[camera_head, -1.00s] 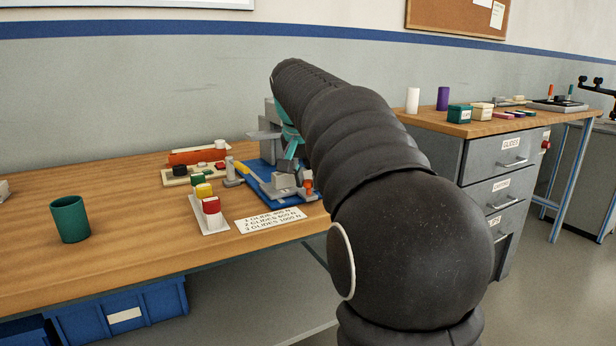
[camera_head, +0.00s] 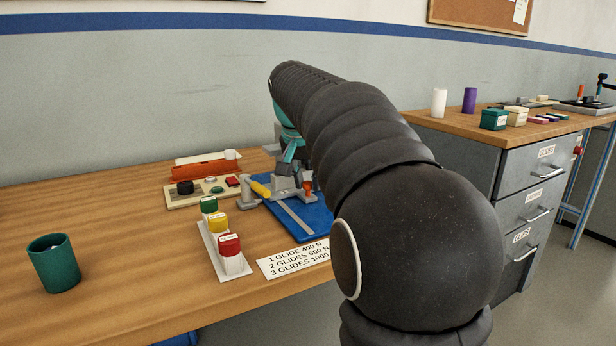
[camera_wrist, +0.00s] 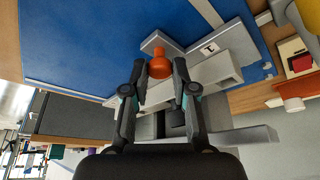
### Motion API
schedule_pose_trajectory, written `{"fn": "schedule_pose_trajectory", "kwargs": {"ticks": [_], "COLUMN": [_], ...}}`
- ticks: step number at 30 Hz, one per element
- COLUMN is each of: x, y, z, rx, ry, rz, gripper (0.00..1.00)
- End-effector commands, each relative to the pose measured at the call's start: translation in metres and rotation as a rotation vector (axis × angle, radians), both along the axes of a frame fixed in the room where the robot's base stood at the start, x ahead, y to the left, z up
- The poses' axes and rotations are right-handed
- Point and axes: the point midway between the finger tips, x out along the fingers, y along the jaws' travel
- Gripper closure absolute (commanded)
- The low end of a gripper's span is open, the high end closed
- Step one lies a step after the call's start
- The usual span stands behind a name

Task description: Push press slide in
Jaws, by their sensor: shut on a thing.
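My gripper (camera_wrist: 160,68) is shut on an orange knob (camera_wrist: 160,64), its two fingers on either side of it in the wrist view. The knob also shows in the head view (camera_head: 308,187), at the front of the press slide. The grey press slide (camera_wrist: 213,70) sits on the blue base plate (camera_wrist: 95,45). In the head view the slide (camera_head: 284,184) is at the far part of the blue plate (camera_head: 308,222), with bare plate and a grey rail in front. My arm hides the right side of the press and most of my gripper (camera_head: 291,152).
A control panel (camera_head: 190,193) and an orange part (camera_head: 205,167) lie left of the press. A white strip with coloured-topped blocks (camera_head: 214,238), a load card (camera_head: 292,258) and a green cup (camera_head: 54,262) are nearer. A drawer cabinet (camera_head: 525,195) stands right.

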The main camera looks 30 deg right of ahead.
Motion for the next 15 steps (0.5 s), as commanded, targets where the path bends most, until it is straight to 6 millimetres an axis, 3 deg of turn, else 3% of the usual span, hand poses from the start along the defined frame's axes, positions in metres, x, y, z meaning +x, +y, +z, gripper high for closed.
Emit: {"fn": "schedule_pose_trajectory", "kwargs": {"ticks": [2, 3, 5, 15], "x": [0.0041, 0.0041, 0.004, 0.0021], "y": [0.0005, 0.0007, 0.0007, 0.0], "z": [0.0014, 0.0014, 0.0012, 0.0021], "rx": [-0.002, -0.002, -0.001, 0.0], "ry": [-0.013, -0.013, -0.013, -0.009], "rz": [0.004, 0.004, 0.004, 0.001], "gripper": [1.0, 0.66, 0.51, 0.49]}}
